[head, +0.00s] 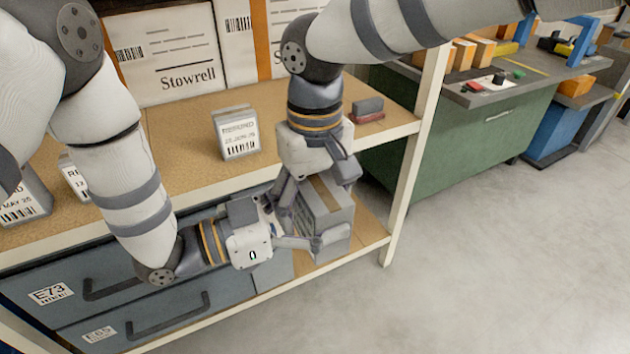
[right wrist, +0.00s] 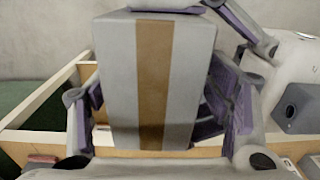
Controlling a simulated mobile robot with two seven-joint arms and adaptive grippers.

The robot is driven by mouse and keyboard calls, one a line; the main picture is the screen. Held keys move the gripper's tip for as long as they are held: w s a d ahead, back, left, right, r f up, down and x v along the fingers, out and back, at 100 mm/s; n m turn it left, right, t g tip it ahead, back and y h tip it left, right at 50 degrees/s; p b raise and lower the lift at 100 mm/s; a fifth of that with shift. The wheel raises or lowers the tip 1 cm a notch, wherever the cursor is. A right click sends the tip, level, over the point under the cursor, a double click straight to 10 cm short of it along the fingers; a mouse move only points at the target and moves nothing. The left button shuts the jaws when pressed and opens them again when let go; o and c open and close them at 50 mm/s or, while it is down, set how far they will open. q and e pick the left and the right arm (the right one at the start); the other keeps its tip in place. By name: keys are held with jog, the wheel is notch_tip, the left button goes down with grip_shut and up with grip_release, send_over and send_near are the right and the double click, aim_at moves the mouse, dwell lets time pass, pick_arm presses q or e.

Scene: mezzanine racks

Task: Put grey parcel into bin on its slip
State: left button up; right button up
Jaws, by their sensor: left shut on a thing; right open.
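The grey parcel (head: 325,210), a box with a brown tape strip, is held off the front right of the shelf unit. It also fills the middle of the right wrist view (right wrist: 190,85). My left gripper (head: 308,232) reaches in from the left and is shut on the parcel. My right gripper (head: 312,185) points down from above, open, with its fingers on either side of the parcel; in the right wrist view small gaps show beside it. Two blue-grey drawer bins sit below the shelf, labelled E73 (head: 50,293) and one with a less legible label (head: 99,335). No slip is readable on the parcel.
A small dated block (head: 236,133) stands on the cork-topped shelf (head: 185,130), with others at the left. A dark stamp-like object (head: 368,110) lies at its right end. Stowrell boxes (head: 165,50) stand behind. A green cabinet (head: 460,140) is at the right; the floor (head: 480,260) is clear.

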jog(key=shift+c, duration=0.6)
jog(key=c, duration=1.3)
pick_arm(q)
jog(key=o, duration=1.2)
jog(key=shift+c, duration=0.2)
pick_arm(e)
jog(key=shift+a, duration=0.1)
jog(key=shift+c, duration=0.2)
pick_arm(q)
jog(key=shift+o, duration=1.2)
pick_arm(e)
jog(key=shift+c, duration=0.6)
pick_arm(q)
jog(key=shift+a, duration=0.1)
